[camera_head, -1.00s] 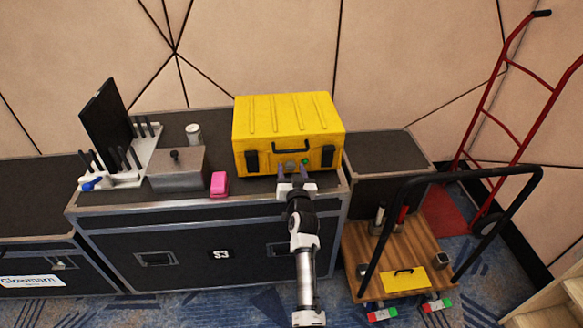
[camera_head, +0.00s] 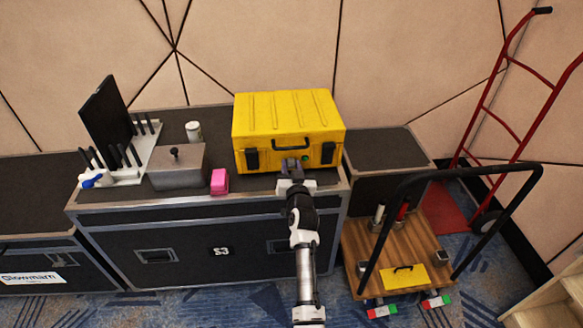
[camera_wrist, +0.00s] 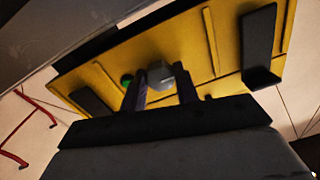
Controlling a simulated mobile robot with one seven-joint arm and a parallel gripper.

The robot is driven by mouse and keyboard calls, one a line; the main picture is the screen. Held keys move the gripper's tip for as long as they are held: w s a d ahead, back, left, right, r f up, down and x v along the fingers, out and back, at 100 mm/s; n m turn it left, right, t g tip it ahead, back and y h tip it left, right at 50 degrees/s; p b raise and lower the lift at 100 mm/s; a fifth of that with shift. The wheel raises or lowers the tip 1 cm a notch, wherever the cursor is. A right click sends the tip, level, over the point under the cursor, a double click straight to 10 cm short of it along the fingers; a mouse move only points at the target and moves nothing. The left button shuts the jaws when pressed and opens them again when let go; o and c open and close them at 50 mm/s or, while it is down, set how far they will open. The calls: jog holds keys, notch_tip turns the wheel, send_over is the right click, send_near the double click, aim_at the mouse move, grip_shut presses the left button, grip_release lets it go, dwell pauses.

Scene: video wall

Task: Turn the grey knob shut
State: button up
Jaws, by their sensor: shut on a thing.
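The yellow case (camera_head: 288,113) stands upright on the black flight case. Its front carries two black latches, a handle and a small green button (camera_head: 306,162). The grey knob (camera_wrist: 161,73) shows in the wrist view between my two fingertips, beside the green button (camera_wrist: 127,80). My gripper (camera_head: 292,165) is at the lower front of the yellow case, shut on the grey knob. In the head view my fingers mostly hide the knob. The wrist view shows the case tilted, with its front face toward my gripper (camera_wrist: 162,82).
The flight case top (camera_head: 250,190) also holds a pink block (camera_head: 219,182), a grey lidded box (camera_head: 177,167), a white can (camera_head: 193,132) and a rack (camera_head: 128,172). A cart (camera_head: 395,250) and a red hand truck (camera_head: 500,120) stand at right.

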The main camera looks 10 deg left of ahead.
jog(key=m, duration=0.9)
jog(key=shift+a+p, duration=0.1)
jog(key=shift+p, duration=0.2)
jog(key=m+p, duration=0.1)
jog(key=m, duration=0.3)
jog(key=shift+m, duration=0.3)
jog(key=shift+m+h+p, duration=0.3)
jog(key=shift+m+p, duration=0.55)
jog(key=shift+m, duration=1.25)
jog(key=o, duration=1)
jog(key=shift+c, duration=0.2)
jog(key=shift+s, duration=0.1)
